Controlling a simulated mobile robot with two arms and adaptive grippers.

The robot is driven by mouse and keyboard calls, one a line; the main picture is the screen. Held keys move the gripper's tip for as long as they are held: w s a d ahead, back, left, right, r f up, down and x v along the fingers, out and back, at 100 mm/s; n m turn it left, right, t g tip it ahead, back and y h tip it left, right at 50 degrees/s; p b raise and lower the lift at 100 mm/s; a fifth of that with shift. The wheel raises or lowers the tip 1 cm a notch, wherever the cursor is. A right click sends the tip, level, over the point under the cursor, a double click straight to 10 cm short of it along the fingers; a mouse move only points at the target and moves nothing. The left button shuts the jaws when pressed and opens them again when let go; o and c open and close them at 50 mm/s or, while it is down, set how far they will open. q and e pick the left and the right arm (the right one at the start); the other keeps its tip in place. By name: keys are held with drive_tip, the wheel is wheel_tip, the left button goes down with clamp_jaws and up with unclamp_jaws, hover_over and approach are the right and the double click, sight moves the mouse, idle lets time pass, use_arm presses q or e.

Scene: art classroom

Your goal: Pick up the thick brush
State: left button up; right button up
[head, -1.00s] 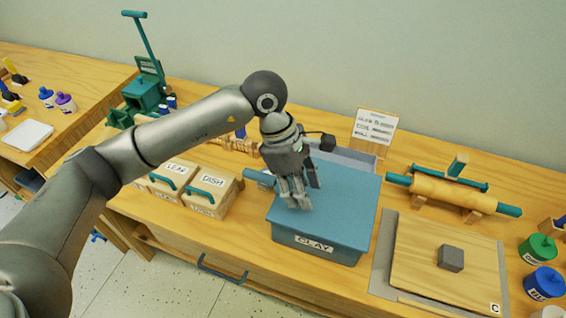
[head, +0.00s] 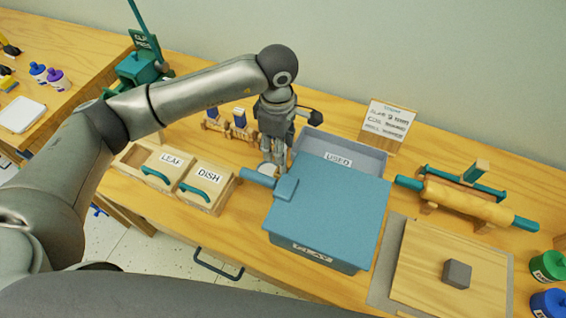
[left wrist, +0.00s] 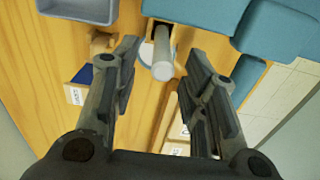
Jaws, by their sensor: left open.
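My left gripper (head: 274,160) points down just left of the clay bin's handle in the head view. In the left wrist view its open fingers (left wrist: 165,88) have nothing between their tips. Beyond them a pale grey cylinder (left wrist: 163,62) stands with a white ring at its base. The white ring (head: 265,169) partly shows beside the fingers in the head view. I cannot tell whether this cylinder is the thick brush. A yellow-and-black tool, perhaps a brush (head: 8,47), lies on the far-left table, cut by the picture edge. My right gripper is out of view.
The blue clay bin (head: 345,205) and grey USED bin (head: 372,160) stand close on the right. LEAF (head: 166,165) and DISH (head: 207,183) boxes sit to the left. Wooden holders with blue pieces (head: 239,117) are behind left. A rolling pin (head: 465,201) lies further right.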

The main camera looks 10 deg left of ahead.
use_arm(q)
drive_tip(key=f+p, duration=0.1)
drive_tip(key=f, duration=0.1)
drive_tip(key=d+f+p, duration=0.1)
drive_tip(key=f, duration=0.1)
drive_tip(key=shift+s+f, duration=0.15)
drive_tip(key=shift+f, duration=0.5)
drive_tip(key=c, duration=0.5)
clamp_jaws()
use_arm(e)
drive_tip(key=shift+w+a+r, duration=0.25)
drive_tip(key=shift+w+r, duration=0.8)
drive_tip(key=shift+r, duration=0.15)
